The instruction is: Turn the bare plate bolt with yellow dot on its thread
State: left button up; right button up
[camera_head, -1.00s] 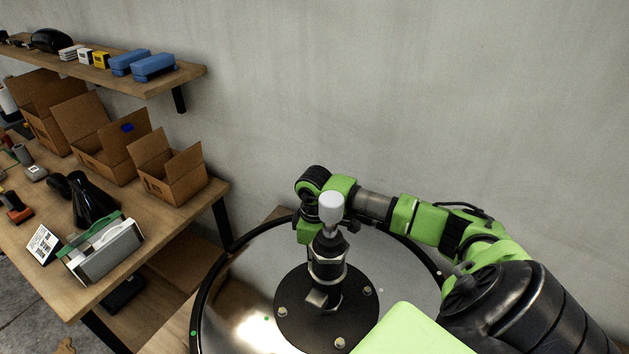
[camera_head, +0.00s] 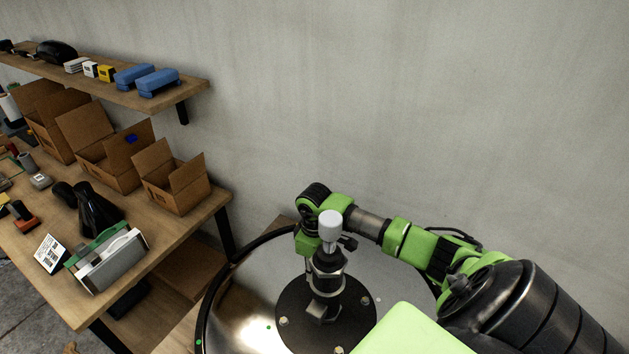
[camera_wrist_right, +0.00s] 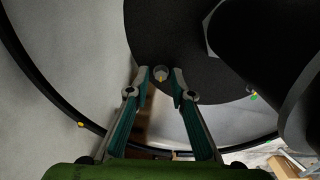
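Bolts show on the plate, at the front left (camera_head: 284,321) and at the right (camera_head: 365,301). In the right wrist view, a small bolt (camera_wrist_right: 161,73) with a yellow mark is near the plate's edge (camera_wrist_right: 190,85). My right gripper (camera_wrist_right: 161,76) has its fingertips on either side of this bolt, with a narrow gap showing. In the head view, my right gripper is hidden behind the column. My left gripper is not in view.
The dark column (camera_wrist_right: 265,45) fills the upper right of the wrist view, close to my gripper. A workbench (camera_head: 165,245) with open boxes stands left, under a shelf (camera_head: 110,82). A wall is behind.

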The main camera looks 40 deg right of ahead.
dwell(0.3)
notch_tip(320, 180, up, 12)
dwell(0.5)
dwell(0.4)
